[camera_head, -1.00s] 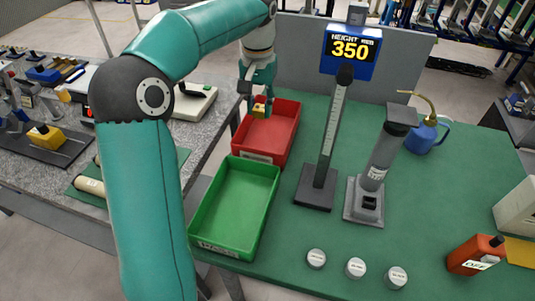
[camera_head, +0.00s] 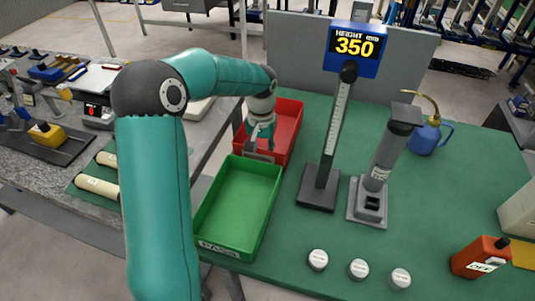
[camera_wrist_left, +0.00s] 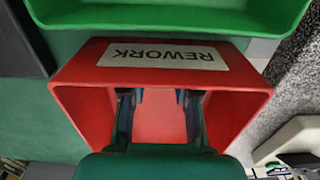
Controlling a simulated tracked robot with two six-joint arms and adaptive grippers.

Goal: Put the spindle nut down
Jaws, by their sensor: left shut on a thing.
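My left gripper (camera_head: 262,140) is low over the near end of the red tray (camera_head: 291,126), by its front wall. The wrist view also shows my left gripper (camera_wrist_left: 160,98) with its two fingers apart, above the red tray (camera_wrist_left: 85,75), whose label reads REWORK. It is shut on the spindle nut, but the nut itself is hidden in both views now. I cannot tell whether the nut touches the tray floor. My right gripper is not in view.
An empty green tray (camera_head: 208,243) stands directly in front of the red tray. A height gauge (camera_head: 318,187) reading 350 and a grey stand (camera_head: 368,205) are to the right. Several round caps, including one (camera_head: 318,260), sit at the front edge. A blue oil can (camera_head: 424,138) is behind right.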

